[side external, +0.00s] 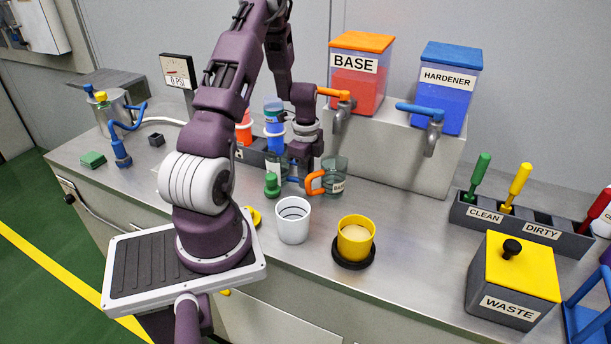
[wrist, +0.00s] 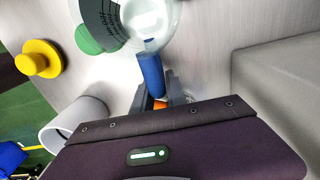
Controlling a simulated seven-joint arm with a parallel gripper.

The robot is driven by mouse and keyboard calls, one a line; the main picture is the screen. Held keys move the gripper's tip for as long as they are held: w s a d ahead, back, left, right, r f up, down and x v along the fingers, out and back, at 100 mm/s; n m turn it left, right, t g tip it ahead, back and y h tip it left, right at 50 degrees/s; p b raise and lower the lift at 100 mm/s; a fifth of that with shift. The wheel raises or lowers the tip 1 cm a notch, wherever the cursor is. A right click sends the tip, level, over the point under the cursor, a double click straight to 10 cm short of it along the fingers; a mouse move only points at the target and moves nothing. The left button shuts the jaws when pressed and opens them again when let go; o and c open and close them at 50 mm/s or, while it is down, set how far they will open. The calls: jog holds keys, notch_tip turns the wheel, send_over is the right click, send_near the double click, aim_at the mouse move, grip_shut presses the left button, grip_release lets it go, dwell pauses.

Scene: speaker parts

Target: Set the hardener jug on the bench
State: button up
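The hardener jug (side external: 277,160) is a clear vessel with a blue handle, partly hidden behind a green knob and my wrist in the side view. In the wrist view the clear jug (wrist: 150,22) is at the top, with its dark label at the left and its blue handle pointing down. My gripper (wrist: 159,97) has its dark fingers on both sides of that handle and looks shut on it. In the side view my gripper (side external: 298,172) is low over the bench (side external: 390,235). I cannot tell whether the jug's bottom touches the bench.
The base jug (side external: 335,175) with an orange handle stands close at the right. A green knob (side external: 272,186), a white cup (side external: 293,222) and a yellow cup (side external: 355,240) are in front. The dispenser stand (side external: 385,150) is behind. Bench right of the yellow cup is clear.

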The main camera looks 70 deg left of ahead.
jog(key=o, duration=0.3)
jog(key=shift+o, duration=0.5)
notch_tip(320, 180, up, 8)
jog(key=shift+f, duration=0.1)
